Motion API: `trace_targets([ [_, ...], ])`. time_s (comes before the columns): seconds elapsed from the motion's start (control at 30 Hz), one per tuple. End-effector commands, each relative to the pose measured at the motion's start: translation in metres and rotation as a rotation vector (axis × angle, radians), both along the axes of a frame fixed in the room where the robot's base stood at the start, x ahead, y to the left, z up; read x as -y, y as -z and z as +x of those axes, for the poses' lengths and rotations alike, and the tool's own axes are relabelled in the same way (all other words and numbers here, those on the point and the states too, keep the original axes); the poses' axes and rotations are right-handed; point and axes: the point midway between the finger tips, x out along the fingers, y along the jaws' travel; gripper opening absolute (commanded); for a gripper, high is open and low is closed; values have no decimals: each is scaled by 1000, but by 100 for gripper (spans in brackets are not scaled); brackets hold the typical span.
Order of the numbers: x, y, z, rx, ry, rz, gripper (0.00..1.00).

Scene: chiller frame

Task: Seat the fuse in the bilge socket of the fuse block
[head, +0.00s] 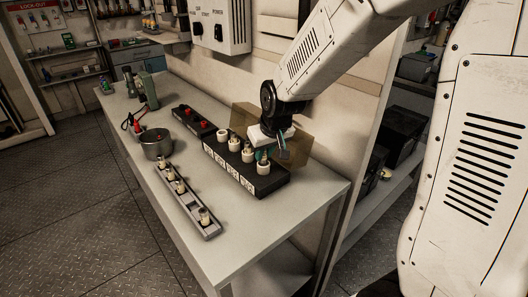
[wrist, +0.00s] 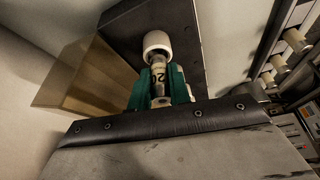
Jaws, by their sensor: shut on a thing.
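My gripper (head: 264,154) is over the right end of the black fuse block (head: 270,186), which has a row of white sockets and white labels along its front. In the wrist view my green-fingered gripper (wrist: 160,84) is shut on a fuse (wrist: 157,73), a metallic cylinder with a pale label reading "20". The fuse's far end meets or overlaps a white round socket (wrist: 157,42) in line with it; I cannot tell whether it is inside. The end socket (head: 264,168) is just below my fingers in the head view. The label texts are too small to read, so I cannot tell which is bilge.
A grey rack (head: 190,206) with several fuses lies along the table's front. A metal pot (head: 156,144) and a black box with red knobs (head: 192,120) stand to the left. A brown translucent box (head: 303,153) is against the wall, close behind my gripper. The table's right end is clear.

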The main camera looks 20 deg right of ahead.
Motion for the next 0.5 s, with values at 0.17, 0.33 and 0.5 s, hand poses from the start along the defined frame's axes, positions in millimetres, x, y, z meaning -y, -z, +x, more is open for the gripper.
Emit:
trace_targets([
  [0.17,0,3,0,-1,0,0,0],
  [0.33,0,8,0,-2,0,0,0],
  [0.5,0,12,0,-2,0,0,0],
])
